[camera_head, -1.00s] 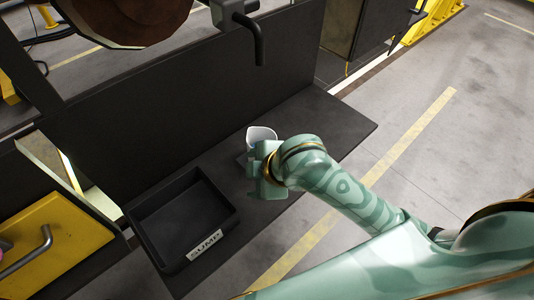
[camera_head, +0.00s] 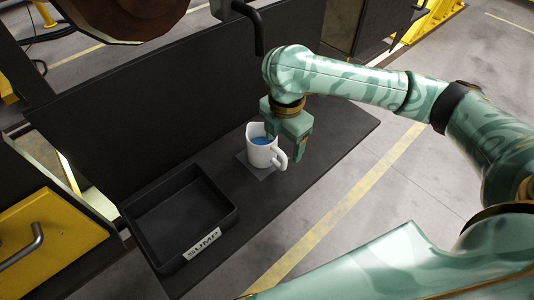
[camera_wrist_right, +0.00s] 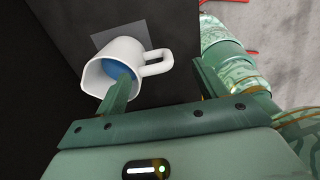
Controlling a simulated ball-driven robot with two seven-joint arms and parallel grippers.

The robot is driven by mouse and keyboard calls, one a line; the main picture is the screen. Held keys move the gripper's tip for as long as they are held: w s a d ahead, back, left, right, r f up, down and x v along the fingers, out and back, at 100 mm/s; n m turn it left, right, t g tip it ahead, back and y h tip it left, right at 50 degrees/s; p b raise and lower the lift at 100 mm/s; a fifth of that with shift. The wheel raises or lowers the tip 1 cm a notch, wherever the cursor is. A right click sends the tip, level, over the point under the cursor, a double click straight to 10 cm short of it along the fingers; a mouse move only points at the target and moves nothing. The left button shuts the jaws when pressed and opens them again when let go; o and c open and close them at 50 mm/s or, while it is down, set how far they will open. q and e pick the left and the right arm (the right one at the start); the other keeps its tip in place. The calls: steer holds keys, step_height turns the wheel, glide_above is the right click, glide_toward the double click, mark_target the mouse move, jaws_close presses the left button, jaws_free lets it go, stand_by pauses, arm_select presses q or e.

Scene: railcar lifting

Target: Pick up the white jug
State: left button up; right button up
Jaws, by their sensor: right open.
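The white jug (camera_head: 258,155) stands upright on the dark bench, with blue contents showing in its open mouth and its handle toward the lower right. My right gripper (camera_head: 284,130) is open and empty, pointing down just above the jug's right side. In the right wrist view the jug (camera_wrist_right: 108,78) lies beyond the gripper (camera_wrist_right: 163,88). One finger overlaps its mouth and blue contents; the other is to the right of the handle. Both fingers look apart from the handle; I cannot tell their exact height. My left gripper is not in view.
A black tray (camera_head: 214,252) labelled SUMP sits left of the jug. A grey square pad (camera_head: 243,160) lies under the jug. A dark wall panel (camera_head: 150,110) rises behind the bench (camera_head: 345,125). A dark pipe (camera_head: 258,30) hangs above. The bench's right part is clear.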

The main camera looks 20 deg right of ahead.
mark_target(280, 151)
steer(key=f, duration=0.1)
steer(key=f+b, duration=0.1)
steer(key=f, duration=0.1)
steer(key=f+b, duration=0.1)
steer(key=shift+w+a+f, duration=0.1)
steer(key=shift+a+f, duration=0.25)
steer(key=shift+f, duration=0.05)
steer(key=shift+w+f, duration=0.1)
steer(key=shift+f, duration=0.4)
steer(key=shift+r, duration=0.1)
steer(key=c, duration=1.3)
steer(key=shift+o, duration=0.2)
steer(key=shift+r, duration=0.1)
